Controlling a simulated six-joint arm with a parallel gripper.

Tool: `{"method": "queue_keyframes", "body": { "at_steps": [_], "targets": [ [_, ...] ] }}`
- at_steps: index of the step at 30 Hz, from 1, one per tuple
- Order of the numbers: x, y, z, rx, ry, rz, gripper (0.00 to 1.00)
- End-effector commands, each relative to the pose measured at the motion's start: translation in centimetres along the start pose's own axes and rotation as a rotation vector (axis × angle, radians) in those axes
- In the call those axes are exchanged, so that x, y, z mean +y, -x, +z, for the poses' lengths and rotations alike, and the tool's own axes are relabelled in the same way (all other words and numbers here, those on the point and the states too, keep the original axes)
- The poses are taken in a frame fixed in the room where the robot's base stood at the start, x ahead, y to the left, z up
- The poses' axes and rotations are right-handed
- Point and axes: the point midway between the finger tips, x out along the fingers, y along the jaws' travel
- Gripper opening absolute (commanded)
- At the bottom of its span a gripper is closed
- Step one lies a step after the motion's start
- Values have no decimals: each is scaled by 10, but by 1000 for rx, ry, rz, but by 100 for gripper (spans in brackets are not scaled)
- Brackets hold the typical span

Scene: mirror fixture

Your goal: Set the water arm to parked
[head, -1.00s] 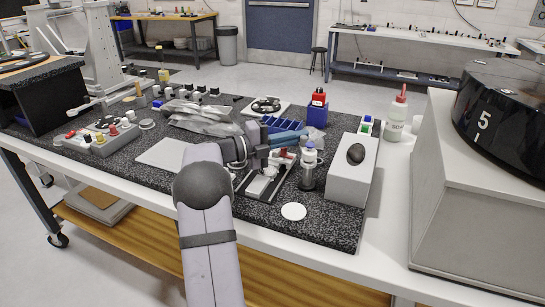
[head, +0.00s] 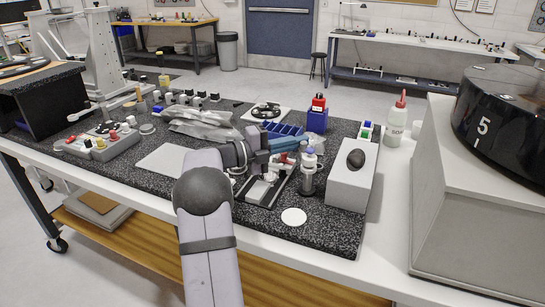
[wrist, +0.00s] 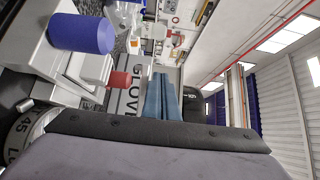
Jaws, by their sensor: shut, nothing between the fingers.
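My gripper (head: 292,143) reaches over the dark bench mat in the head view, with its blue fingers closed together and empty. In the wrist view the blue fingers (wrist: 160,97) lie side by side near the middle. A small fixture with white blocks (head: 262,188) on a dark base sits just below the gripper and is partly hidden by it. In the wrist view a red knob (wrist: 121,79) and a blue cylinder (wrist: 82,33) stand close to the left of the fingers; contact cannot be told. I cannot tell which part is the water arm or how it is set.
A metal cylinder (head: 308,180) and a white block with a dark oval (head: 348,186) stand right of the gripper. Clear bags (head: 200,124) lie to the left. A white disc (head: 294,217) lies in front on open mat.

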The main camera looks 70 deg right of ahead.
Motion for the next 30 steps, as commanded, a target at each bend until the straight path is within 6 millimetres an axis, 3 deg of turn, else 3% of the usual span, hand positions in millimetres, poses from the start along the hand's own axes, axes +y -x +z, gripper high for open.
{"method": "queue_keyframes", "body": {
  "at_steps": [17, 23, 30],
  "targets": [
    [0, 7, 4, -1, -1, -1, 0],
    [0, 30, 18, -3, 0, 0, 0],
    [2, 70, 42, -3, -2, 0, 0]
  ]
}}
